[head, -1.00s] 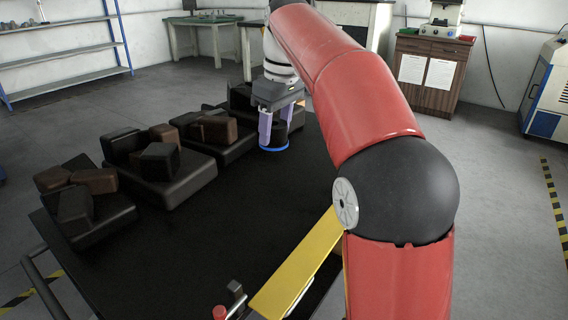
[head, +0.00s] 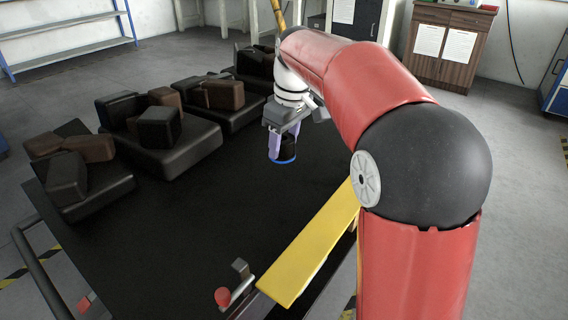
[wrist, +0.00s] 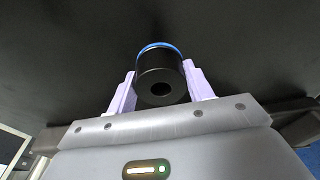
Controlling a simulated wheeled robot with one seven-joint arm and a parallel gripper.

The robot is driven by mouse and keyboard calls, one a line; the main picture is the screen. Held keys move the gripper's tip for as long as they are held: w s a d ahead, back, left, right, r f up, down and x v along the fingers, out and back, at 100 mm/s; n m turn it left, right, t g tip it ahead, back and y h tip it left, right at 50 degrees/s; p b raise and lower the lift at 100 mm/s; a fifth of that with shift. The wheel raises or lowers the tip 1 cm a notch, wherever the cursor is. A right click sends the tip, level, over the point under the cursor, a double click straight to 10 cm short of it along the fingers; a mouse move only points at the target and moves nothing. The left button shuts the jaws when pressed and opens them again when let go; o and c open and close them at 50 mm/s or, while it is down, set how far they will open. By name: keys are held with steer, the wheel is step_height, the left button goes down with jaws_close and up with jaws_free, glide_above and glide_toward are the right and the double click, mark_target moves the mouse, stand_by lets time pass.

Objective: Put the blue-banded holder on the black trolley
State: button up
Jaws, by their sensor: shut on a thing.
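The blue-banded holder (head: 285,150) is a black cylinder with a blue ring at its lower end. My gripper (head: 281,140) is shut on it, with one pale lavender finger on each side. The holder hangs upright over the black trolley (head: 195,225), above its bare right part. I cannot tell whether its bottom touches the surface. In the wrist view the holder (wrist: 160,78) sits between my fingers, its holed end facing the camera and its blue ring at the far end, with the black surface behind.
Black and brown padded blocks on dark cushions (head: 165,148) fill the trolley's left and back edges. A yellow bar (head: 310,255) and a red-knobbed lever (head: 222,296) are at the near right. The trolley's middle is clear. A wooden cabinet (head: 445,45) stands behind.

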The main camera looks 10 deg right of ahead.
mark_target(284, 158)
steer(key=shift+f+b, duration=0.55)
steer(key=shift+f, duration=1.9)
steer(key=o, duration=1.6)
steer(key=shift+f, duration=0.1)
steer(key=r+p, duration=0.1)
steer(key=r, duration=0.3)
steer(key=d+r+p, duration=0.1)
steer(key=r, duration=0.3)
steer(key=s+r+p, duration=0.1)
steer(key=r, duration=0.3)
steer(key=shift+s+d, duration=0.1)
steer(key=shift+d, duration=0.05)
